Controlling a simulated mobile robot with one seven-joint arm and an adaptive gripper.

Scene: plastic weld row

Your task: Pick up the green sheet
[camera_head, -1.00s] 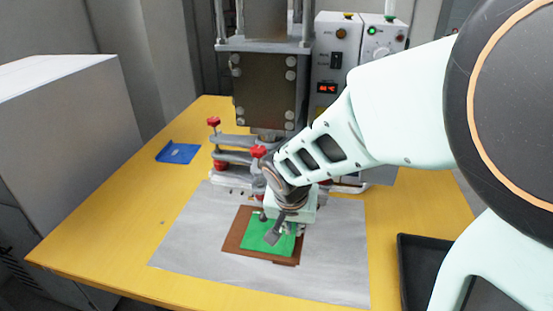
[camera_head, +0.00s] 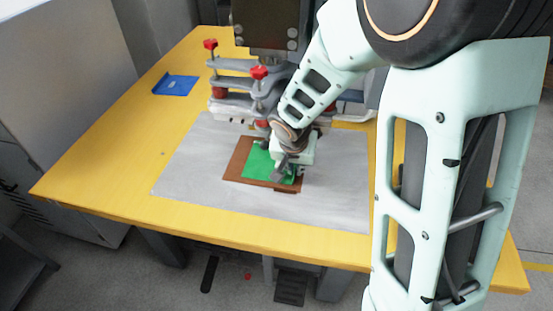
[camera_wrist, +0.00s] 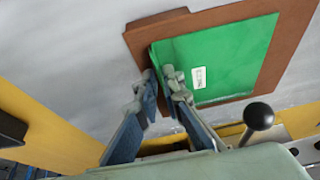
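The green sheet (camera_head: 256,162) lies flat on a brown board (camera_head: 236,160) on the table. In the wrist view the green sheet (camera_wrist: 230,60) shows a small white label, and the brown board (camera_wrist: 150,35) shows around it. My gripper (camera_head: 282,176) is low over the sheet's near right part in the head view and hides some of it. In the wrist view my gripper (camera_wrist: 164,87) has its two fingertips a little apart at a corner of the sheet. I cannot tell whether they touch it.
A grey mat (camera_head: 190,165) lies under the board on the yellow table (camera_head: 110,170). A press with red knobs (camera_head: 260,72) stands behind. A blue piece (camera_head: 175,85) lies at the back left. A black ball-ended lever (camera_wrist: 258,116) is near my gripper.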

